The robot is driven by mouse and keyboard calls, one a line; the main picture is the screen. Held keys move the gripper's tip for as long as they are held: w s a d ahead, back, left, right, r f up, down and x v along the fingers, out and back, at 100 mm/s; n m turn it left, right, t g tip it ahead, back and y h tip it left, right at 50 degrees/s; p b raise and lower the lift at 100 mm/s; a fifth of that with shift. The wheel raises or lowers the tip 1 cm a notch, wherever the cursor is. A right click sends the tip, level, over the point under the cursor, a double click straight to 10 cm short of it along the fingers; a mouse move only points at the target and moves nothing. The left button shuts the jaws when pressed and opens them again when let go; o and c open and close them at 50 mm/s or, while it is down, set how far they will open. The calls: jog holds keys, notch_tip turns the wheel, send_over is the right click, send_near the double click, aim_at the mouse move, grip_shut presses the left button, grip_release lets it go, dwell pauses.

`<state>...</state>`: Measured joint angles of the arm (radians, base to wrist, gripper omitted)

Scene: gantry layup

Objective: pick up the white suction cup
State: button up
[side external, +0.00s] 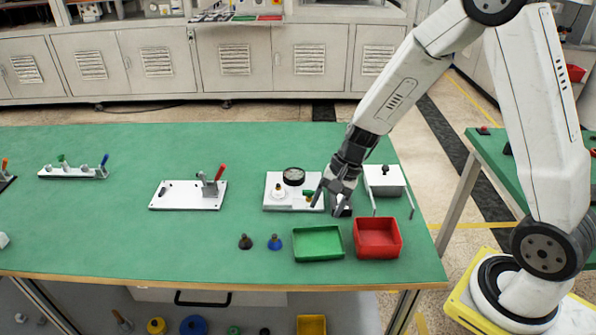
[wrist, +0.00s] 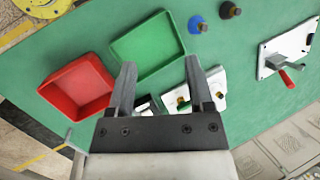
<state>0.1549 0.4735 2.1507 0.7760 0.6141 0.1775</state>
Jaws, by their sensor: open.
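What looks like the white suction cup (side external: 278,189) stands upright on the left part of a white plate (side external: 270,205) in the side external view. My gripper (side external: 329,201) is low at the right end of that plate, to the right of the white cup and apart from it. I cannot clearly pick out the white cup there.
A green tray (side external: 319,243) and a red bin (side external: 377,238) stand in front of my gripper. A dark cup (side external: 245,242) and a blue cup (side external: 275,242) stand left of the tray. A white box-like stand (side external: 385,181) is at right, a clamp plate (side external: 188,195) at left.

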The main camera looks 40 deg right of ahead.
jog(key=w+d+f+m+t+y, duration=0.2)
jog(key=w+f+m+t+y, duration=0.25)
jog(key=w+m, duration=0.6)
jog(key=m+t, duration=0.5)
jog(key=m, duration=0.2)
send_near(278, 185)
jog(key=w+a, duration=0.1)
jog(key=w+a+f+h, duration=0.1)
jog(key=shift+w+a, duration=0.35)
jog(key=shift+w, duration=0.05)
jog(key=shift+x, duration=1.35)
jog(key=shift+x, duration=2.55)
grip_shut()
